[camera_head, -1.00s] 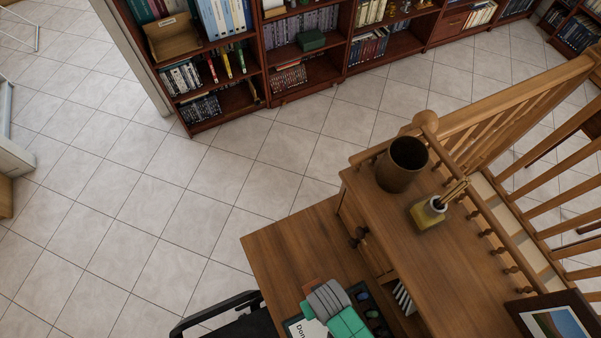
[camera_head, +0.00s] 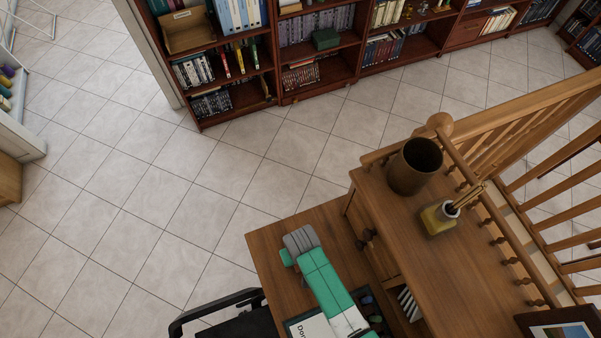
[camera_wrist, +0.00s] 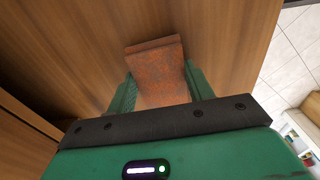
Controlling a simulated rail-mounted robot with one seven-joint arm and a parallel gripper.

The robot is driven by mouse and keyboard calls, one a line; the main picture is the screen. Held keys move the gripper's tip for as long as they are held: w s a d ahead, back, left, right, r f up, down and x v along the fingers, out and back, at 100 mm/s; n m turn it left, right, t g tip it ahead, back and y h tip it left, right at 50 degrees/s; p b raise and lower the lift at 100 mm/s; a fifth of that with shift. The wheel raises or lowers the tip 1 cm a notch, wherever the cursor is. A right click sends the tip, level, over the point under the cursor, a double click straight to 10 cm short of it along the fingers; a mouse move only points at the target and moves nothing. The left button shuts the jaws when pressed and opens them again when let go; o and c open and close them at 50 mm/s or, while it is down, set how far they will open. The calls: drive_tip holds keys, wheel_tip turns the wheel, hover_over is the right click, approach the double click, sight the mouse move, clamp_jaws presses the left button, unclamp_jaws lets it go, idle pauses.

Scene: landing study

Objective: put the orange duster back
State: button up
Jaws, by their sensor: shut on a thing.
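The orange duster (camera_wrist: 157,72) shows in the wrist view as a rust-orange, worn block. My gripper (camera_wrist: 159,84) is shut on it, with one green finger at each side. A wooden surface lies beyond it; I cannot tell whether the duster touches it. In the head view, my green and grey arm end is over the left part of the wooden desk (camera_head: 268,250). The duster and the fingertips are hidden there beneath my arm.
A raised desk shelf (camera_head: 460,290) holds a brown cup (camera_head: 415,166) and a yellow brush pot (camera_head: 438,218). A paper with a dark border (camera_head: 312,328) and a dark tray (camera_head: 372,306) lie by my arm. A black chair (camera_head: 240,318) stands in front. Wooden railings (camera_head: 560,165) are at the right.

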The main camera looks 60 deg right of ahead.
drive_tip(key=shift+w, duration=0.1)
drive_tip(key=o, duration=1)
drive_tip(key=r, duration=0.4)
drive_tip(key=r+p, duration=0.1)
drive_tip(key=r, duration=0.3)
drive_tip(key=r+p, duration=0.1)
drive_tip(key=r, duration=0.3)
drive_tip(key=shift+s+a, duration=0.15)
drive_tip(key=shift+s, duration=0.15)
drive_tip(key=shift+w+r, duration=0.1)
drive_tip(key=shift+r, duration=0.05)
